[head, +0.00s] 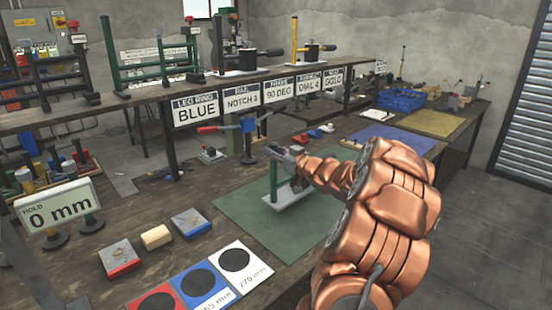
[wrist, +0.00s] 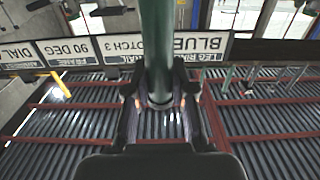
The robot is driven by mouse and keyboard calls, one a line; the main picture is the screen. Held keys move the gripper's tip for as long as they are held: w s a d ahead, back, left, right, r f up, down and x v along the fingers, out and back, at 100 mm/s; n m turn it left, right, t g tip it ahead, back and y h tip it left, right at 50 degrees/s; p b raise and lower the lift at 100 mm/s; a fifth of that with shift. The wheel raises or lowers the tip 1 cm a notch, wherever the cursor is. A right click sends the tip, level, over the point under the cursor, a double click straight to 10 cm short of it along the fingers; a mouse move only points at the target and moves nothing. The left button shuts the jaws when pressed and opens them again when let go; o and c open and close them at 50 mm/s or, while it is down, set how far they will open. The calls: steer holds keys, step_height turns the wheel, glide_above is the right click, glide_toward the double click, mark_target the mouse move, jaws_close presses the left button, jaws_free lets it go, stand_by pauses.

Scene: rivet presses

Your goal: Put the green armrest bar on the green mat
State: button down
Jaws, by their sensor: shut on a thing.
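My gripper (head: 288,156) is shut on a green bar (head: 273,181), which stands roughly upright with a pale grey plate-like piece (head: 288,196) at its lower end. In the wrist view the green bar (wrist: 157,45) runs between the two fingers of my gripper (wrist: 160,102). The bar and plate are over the green mat (head: 240,205). I cannot tell whether the plate touches the mat. My copper-coloured arm hides the right part of the mat.
A blue mat (head: 395,137) and a yellow mat (head: 430,122) lie farther back. A raised shelf with signs such as the BLUE sign (head: 195,110) stands behind. Cards with black discs, like the white card (head: 240,268), lie in front. A blue crate (head: 400,99) is at the back right.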

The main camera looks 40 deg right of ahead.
steer(key=shift+w+d+f+p, duration=0.1)
steer(key=shift+d+f, duration=0.2)
steer(key=shift+f, duration=0.3)
steer(key=shift+w+d+f+p, duration=0.15)
steer(key=shift+d+f, duration=0.1)
steer(key=shift+f, duration=0.35)
steer(key=shift+d+f+p, duration=0.1)
steer(key=shift+d+f, duration=0.2)
steer(key=shift+f, duration=0.4)
steer(key=c, duration=1)
jaws_free()
steer(key=s+b, duration=0.1)
steer(key=s, duration=1.1)
steer(key=shift+a+b, duration=0.15)
steer(key=shift+b, duration=0.15)
steer(key=shift+w, duration=0.1)
